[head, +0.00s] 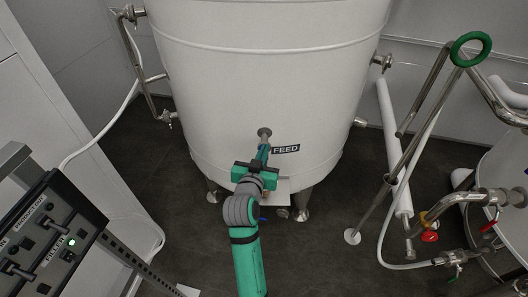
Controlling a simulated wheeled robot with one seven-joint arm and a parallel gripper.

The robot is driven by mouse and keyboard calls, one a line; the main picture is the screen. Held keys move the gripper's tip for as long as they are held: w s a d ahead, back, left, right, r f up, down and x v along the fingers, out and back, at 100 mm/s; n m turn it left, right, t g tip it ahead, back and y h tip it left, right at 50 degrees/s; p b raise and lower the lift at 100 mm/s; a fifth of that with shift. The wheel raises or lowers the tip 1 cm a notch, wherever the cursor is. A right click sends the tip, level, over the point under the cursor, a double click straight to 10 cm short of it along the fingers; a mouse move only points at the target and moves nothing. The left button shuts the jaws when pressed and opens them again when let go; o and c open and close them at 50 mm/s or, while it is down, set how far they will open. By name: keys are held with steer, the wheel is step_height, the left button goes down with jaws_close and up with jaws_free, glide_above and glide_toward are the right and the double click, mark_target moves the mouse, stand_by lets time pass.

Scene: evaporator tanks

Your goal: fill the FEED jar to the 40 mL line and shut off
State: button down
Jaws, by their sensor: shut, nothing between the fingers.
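The large white tank (260,80) fills the middle of the head view. A black FEED label (286,149) is on its lower front, beside a small round metal fitting (265,132). My gripper (263,150) is shut, its fingertips just below that fitting and left of the label. I cannot tell whether they touch the fitting. A pale flat plate (279,192) shows under the tank's front, partly behind my gripper and wrist. No jar, liquid level or 40 mL line can be made out; my arm hides part of that spot.
A black control panel (45,245) with switches and a lit green lamp stands at lower left. At right are steel pipes, a green handwheel (470,48), a white hose (382,235) and a second vessel (508,165). Dark floor (330,255) is clear right of my arm.

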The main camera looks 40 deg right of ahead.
step_height(320, 180, up, 3)
steer(key=shift+r, duration=0.15)
steer(key=v, duration=1)
steer(key=shift+r, duration=0.4)
steer(key=s+a+f+n+t+y, duration=0.2)
steer(key=s+a+f+n+y, duration=0.15)
steer(key=a+f, duration=0.45)
steer(key=s+a+f+n+t+y, duration=0.25)
steer(key=s+a+f+n, duration=0.25)
steer(key=a+f, duration=0.35)
steer(key=s+a+y, duration=0.2)
steer(key=s+a, duration=0.3)
steer(key=s, duration=0.5)
steer(key=s+a+n+y, duration=0.1)
steer(key=s+a+y, duration=0.2)
steer(key=s+a, duration=0.3)
steer(key=s, duration=0.4)
steer(key=shift+s+a+f+t+y, duration=0.2)
steer(key=shift+a+f+t+y, duration=0.05)
steer(key=shift+f+t+y, duration=0.1)
